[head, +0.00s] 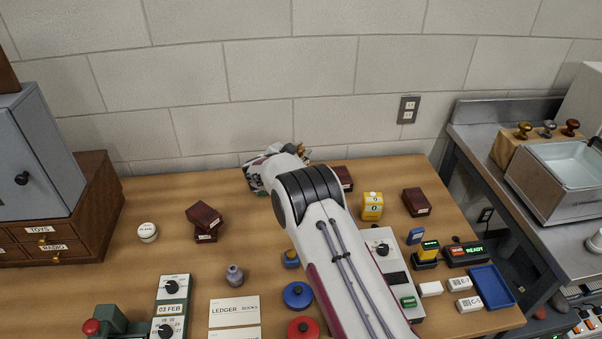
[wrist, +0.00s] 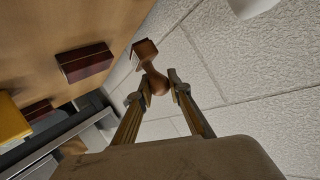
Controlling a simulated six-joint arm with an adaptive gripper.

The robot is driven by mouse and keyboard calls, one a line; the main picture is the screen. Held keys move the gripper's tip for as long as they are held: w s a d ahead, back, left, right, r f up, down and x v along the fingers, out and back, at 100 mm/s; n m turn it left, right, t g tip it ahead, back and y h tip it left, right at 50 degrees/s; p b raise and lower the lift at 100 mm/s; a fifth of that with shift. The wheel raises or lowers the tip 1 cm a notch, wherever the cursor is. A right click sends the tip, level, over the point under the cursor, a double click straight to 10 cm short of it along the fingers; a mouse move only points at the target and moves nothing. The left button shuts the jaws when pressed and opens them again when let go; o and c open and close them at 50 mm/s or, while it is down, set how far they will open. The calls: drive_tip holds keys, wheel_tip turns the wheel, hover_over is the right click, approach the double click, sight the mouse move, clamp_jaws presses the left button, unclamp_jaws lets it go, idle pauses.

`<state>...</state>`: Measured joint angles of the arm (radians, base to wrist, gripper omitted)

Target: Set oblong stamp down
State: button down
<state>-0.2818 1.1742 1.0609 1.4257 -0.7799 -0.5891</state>
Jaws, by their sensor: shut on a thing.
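The oblong stamp (wrist: 145,51), with a brown wooden block and a rounded handle, shows in the wrist view. My gripper (wrist: 160,86) is shut on its handle, with one finger on each side. The block points away from the gripper, near the line where the table (wrist: 110,22) meets the wall. I cannot tell whether its base touches anything. In the head view my gripper is near the table's back edge, mostly hidden behind my own arm, and I cannot make out the stamp there.
Dark red boxes (head: 415,202) (head: 204,215) and a yellow counter (head: 372,206) stand on the table. The block wall (head: 250,70) is close behind. A wooden holder (head: 507,150) with several stamps stands at right. Bare table lies between the white-lidded jar (head: 147,232) and the left boxes.

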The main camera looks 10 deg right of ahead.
drive_tip(key=shift+f, duration=2)
drive_tip(key=shift+f, duration=0.1)
drive_tip(key=shift+f, duration=1.8)
drive_tip(key=shift+f, duration=0.1)
drive_tip(key=c, duration=1.9)
unclamp_jaws()
drive_tip(key=shift+s, duration=0.1)
drive_tip(key=shift+s+a+r, duration=0.3)
drive_tip(key=shift+v, duration=5.45)
